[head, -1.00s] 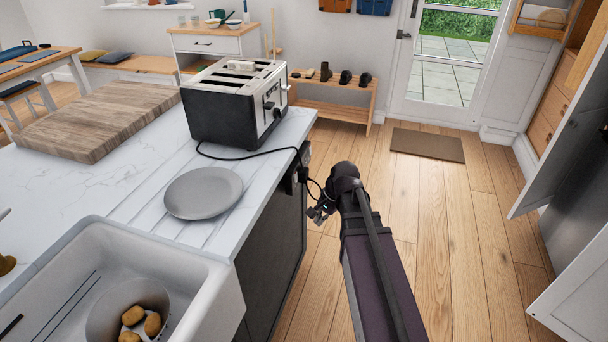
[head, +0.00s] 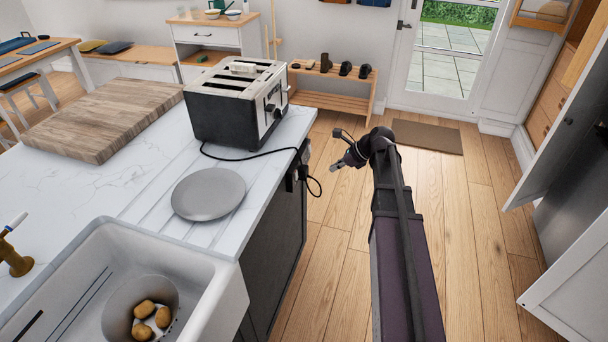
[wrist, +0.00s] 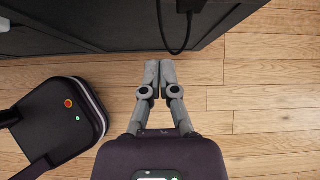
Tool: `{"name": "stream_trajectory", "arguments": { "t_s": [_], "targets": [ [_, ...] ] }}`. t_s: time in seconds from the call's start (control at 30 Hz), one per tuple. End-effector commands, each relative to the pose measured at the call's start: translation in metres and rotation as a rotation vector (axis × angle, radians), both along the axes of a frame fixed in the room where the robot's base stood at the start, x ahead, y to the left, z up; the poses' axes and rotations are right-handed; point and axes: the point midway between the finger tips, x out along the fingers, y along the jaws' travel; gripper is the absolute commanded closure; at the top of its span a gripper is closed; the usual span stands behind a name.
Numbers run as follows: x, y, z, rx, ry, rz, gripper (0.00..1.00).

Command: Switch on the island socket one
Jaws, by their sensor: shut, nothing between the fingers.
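The island socket (head: 303,158) is on the dark right side of the island, just under the white worktop, seen nearly edge-on. A black plug (head: 303,173) with a looping cord sits at it, and the cord runs up to the toaster. The switch itself is too small to make out. My gripper (head: 335,166) is to the right of the socket, apart from the island, over the floor. In the wrist view my gripper (wrist: 159,68) is shut and empty, its fingertips together. The cord (wrist: 180,42) hangs from the island's side just beyond the fingertips.
A toaster (head: 238,103) and a grey plate (head: 208,194) stand on the worktop (head: 140,185). A sink (head: 215,285) with a colander of potatoes is at the near left. Wooden floor (head: 470,230) is clear to the right, with open cabinet doors (head: 570,290) at the far right.

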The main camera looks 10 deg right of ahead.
Motion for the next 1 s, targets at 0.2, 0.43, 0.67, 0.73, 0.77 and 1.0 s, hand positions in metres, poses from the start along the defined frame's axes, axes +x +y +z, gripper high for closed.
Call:
{"name": "stream_trajectory", "arguments": {
  "t_s": [0.2,0.43,0.67,0.73,0.77,1.0],
  "targets": [
    [0.002,-0.003,0.002,0.016,0.010,-0.025,1.00],
    [0.002,-0.003,0.002,0.016,0.009,-0.022,1.00],
    [0.004,-0.001,-0.002,0.014,0.009,-0.022,1.00],
    [0.005,0.001,-0.005,0.014,0.009,-0.022,1.00],
    [0.005,0.002,-0.007,0.014,0.008,-0.021,1.00],
    [0.012,0.015,-0.023,0.014,0.009,-0.020,1.00]
  ]
}}
